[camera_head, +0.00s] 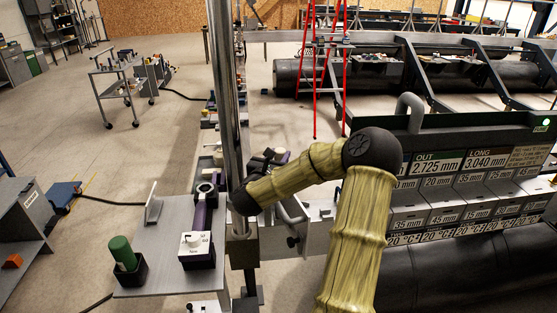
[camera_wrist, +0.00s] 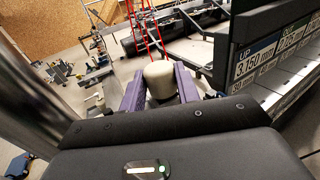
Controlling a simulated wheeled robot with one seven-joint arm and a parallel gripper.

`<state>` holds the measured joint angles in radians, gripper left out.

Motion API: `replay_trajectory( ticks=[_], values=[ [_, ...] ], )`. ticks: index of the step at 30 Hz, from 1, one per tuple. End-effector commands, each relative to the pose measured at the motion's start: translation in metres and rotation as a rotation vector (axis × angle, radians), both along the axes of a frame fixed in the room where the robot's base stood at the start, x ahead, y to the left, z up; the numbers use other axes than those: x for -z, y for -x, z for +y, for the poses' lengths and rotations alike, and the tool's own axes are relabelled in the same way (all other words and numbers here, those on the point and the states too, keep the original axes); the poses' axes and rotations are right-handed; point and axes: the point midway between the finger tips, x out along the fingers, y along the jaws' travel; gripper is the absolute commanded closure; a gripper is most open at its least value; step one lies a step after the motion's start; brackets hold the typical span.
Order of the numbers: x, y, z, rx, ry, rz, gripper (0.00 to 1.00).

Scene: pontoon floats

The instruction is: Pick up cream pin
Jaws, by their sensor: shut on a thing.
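The cream pin (camera_wrist: 159,80) shows in the wrist view as a short, rounded cream cylinder. It sits between the two purple fingers of my gripper (camera_wrist: 160,88), which is shut on it. Its lower part is hidden by the gripper body. In the head view my arm reaches behind the vertical metal post, and my gripper and the pin are mostly hidden there, so I cannot tell them apart clearly.
A grey shelf (camera_head: 160,259) holds a green-capped item (camera_head: 123,252) in a dark holder and a white dial box (camera_head: 196,245). A vertical metal post (camera_head: 223,100) stands close to my arm. A labelled rack (camera_head: 455,185) lies right. A red ladder (camera_head: 322,70) stands behind.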

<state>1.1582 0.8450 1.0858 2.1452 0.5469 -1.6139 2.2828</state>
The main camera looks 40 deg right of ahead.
Motion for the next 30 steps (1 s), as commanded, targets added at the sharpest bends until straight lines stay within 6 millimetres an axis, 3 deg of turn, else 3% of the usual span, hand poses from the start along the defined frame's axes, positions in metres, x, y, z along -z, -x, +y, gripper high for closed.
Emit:
replay_trajectory(
  ticks=[16,21,30],
  values=[
    [-0.083,0.0,0.0,0.002,0.005,-0.005,0.94],
    [-0.093,0.0,0.0,0.001,0.002,-0.003,0.94],
    [-0.094,0.0,0.0,0.0,0.001,-0.002,0.94]
  ],
)
